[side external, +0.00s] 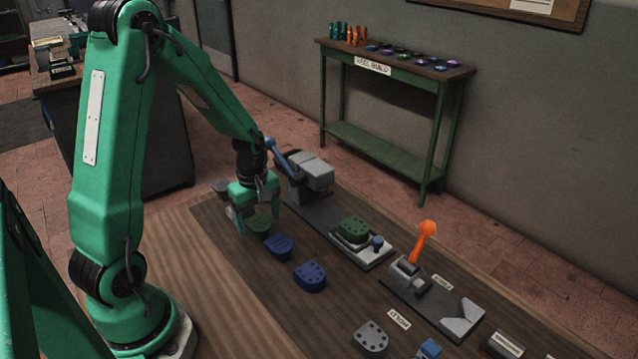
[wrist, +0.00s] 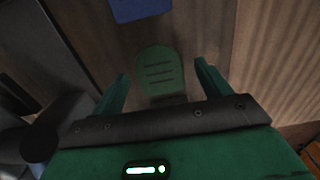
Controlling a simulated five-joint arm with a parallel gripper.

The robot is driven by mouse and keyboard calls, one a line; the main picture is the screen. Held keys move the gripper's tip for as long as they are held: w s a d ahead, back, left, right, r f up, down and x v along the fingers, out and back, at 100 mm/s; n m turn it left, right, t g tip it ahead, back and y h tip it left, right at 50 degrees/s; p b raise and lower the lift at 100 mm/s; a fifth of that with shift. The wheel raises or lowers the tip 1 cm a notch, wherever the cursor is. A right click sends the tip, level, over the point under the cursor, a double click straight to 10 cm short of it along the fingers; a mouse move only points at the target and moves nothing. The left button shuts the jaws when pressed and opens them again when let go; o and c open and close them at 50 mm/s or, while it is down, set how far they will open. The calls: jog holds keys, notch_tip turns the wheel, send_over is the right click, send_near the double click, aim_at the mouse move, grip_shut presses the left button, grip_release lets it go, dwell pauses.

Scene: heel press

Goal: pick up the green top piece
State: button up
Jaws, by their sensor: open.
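A green slotted piece with a rounded end (side external: 259,224) lies on the dark wooden mat, below my gripper (side external: 254,209). In the wrist view this green piece (wrist: 159,76) shows between the two fingers of my gripper (wrist: 162,70), with its near end hidden by the gripper body. My gripper is open and empty, pointing down over it. I cannot tell whether the fingertips touch the piece. Another green piece (side external: 353,229), with holes on top, sits on a pale fixture plate (side external: 376,257).
A blue slotted piece (side external: 279,245) and a blue piece with holes (side external: 310,276) lie in the same row. A grey press block (side external: 316,174) stands behind my gripper. An orange-handled lever (side external: 424,240) stands to the right. A grey holed piece (side external: 370,338) lies in front.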

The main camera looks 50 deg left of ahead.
aim_at(260, 223)
jog(key=c, duration=1.1)
jog(key=shift+o, duration=0.2)
jog(key=shift+r, duration=0.15)
jog(key=shift+r, duration=0.4)
jog(key=r, duration=0.4)
jog(key=shift+d, duration=0.25)
jog(key=s+d+r, duration=0.1)
jog(key=d+r, duration=0.5)
jog(key=d, duration=0.5)
jog(key=shift+s+r, duration=0.2)
jog(key=shift+s, duration=0.1)
jog(key=w+d, duration=0.2)
jog(key=w, duration=0.7)
jog(key=w+d, duration=0.2)
jog(key=w, duration=0.7)
jog(key=shift+d+r, duration=0.15)
jog(key=shift+d, duration=0.15)
